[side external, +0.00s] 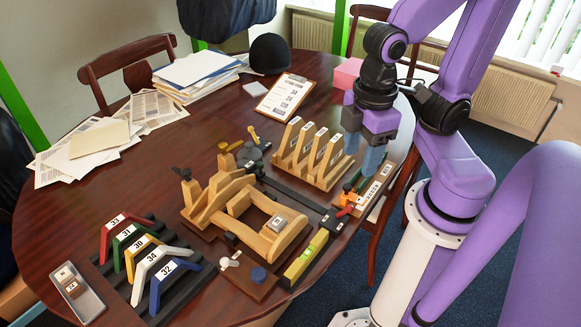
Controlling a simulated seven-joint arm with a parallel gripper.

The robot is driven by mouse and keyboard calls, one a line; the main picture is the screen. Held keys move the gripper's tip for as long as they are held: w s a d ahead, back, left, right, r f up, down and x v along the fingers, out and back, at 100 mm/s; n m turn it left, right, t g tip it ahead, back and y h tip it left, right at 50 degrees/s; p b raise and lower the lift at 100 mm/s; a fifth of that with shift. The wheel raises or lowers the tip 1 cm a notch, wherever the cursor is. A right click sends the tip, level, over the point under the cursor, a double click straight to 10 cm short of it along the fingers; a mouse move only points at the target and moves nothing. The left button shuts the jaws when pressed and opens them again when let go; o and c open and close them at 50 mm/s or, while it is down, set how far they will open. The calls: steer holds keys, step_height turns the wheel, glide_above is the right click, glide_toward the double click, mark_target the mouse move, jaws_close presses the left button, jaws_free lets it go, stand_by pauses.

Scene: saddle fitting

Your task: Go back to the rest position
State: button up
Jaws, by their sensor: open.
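My gripper (371,158) is at the right of the table, pointing down above a small wooden block with numbered labels (376,189). Its fingers look bluish and see-through, and they are open with nothing visible between them. An orange and red clamp-like part (347,200) lies just left of and below the fingertips. I cannot tell whether the fingers touch anything. The wooden saddle fixture (245,215) stands at the middle of the table, with a small labelled block (277,223) on it.
A wooden rack with upright labelled slats (318,180) stands close left of my gripper. A black rack (150,290) holds several coloured, numbered angle pieces. A clipboard (287,94), papers (95,140), a black cap (270,52) and a pink block (347,72) lie farther back.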

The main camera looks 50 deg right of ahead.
steer(key=shift+s+d+f+n, duration=0.15)
steer(key=shift+s+d+n, duration=0.2)
steer(key=shift+s, duration=0.35)
